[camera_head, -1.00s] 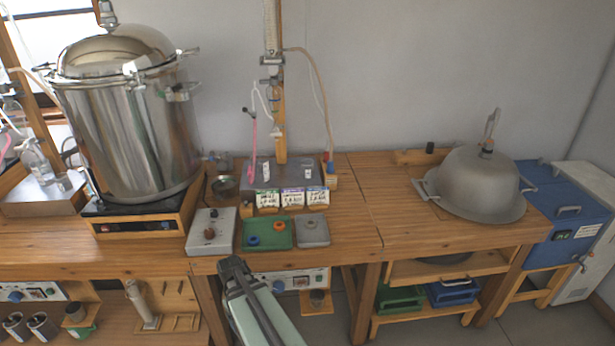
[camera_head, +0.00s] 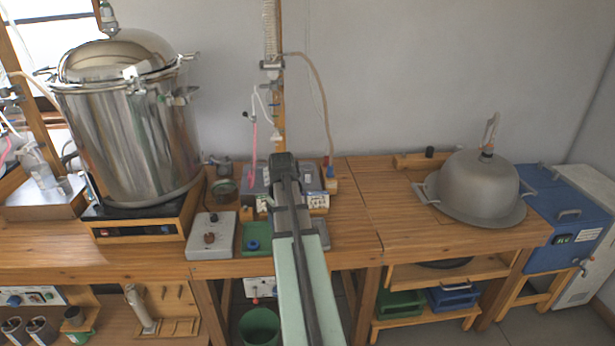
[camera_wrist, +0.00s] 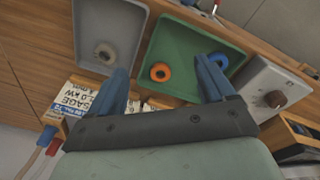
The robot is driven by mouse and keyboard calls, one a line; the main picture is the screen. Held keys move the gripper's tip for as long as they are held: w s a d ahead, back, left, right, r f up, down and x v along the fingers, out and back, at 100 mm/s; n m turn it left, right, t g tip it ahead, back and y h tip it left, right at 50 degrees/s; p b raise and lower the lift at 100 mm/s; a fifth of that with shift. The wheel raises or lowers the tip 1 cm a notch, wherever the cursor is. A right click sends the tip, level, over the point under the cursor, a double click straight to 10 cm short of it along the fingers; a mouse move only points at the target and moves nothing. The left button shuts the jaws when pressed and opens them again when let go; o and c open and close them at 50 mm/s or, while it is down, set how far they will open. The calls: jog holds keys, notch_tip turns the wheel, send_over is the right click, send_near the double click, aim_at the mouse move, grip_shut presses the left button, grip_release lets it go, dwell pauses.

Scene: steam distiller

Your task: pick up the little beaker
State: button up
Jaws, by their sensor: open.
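I cannot make out the little beaker for certain in either view. My arm covers the middle of the stand's grey base (camera_head: 252,183) in the head view. In the wrist view my gripper (camera_wrist: 163,72) shows two blue fingers spread apart with nothing between them. Beyond the fingers in that picture are a green tray (camera_wrist: 205,42) with an orange ring (camera_wrist: 160,72) and a blue ring (camera_wrist: 219,61), and a grey tray (camera_wrist: 112,22) with a pale ring (camera_wrist: 105,53). The fingertips are hidden in the head view.
The grey control box (camera_head: 212,236) stands left of the green tray. A large steel pot (camera_head: 130,135) is at the left and a grey dome (camera_head: 478,183) at the right. Labelled packets (camera_wrist: 82,98) lie close to my gripper. The bench between stand and dome (camera_head: 370,205) is clear.

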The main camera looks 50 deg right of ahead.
jog(key=w+d+r+m+t, duration=0.1)
jog(key=w+d+r, duration=0.3)
jog(key=d, duration=0.4)
jog(key=w+d+r+t, duration=0.1)
jog(key=w+d+r, duration=0.25)
jog(key=d, duration=0.55)
notch_tip(320, 180, up, 4)
jog(key=r+t+h, duration=0.1)
send_over(307, 174)
jog(key=s, duration=0.3)
jog(key=shift+m, duration=0.4)
jog(key=x, duration=1.4)
jog(key=shift+w+d, duration=0.1)
jog(key=shift+w, duration=0.3)
jog(key=shift+r+t, duration=0.1)
jog(key=shift+t, duration=0.2)
jog(key=c, duration=1)
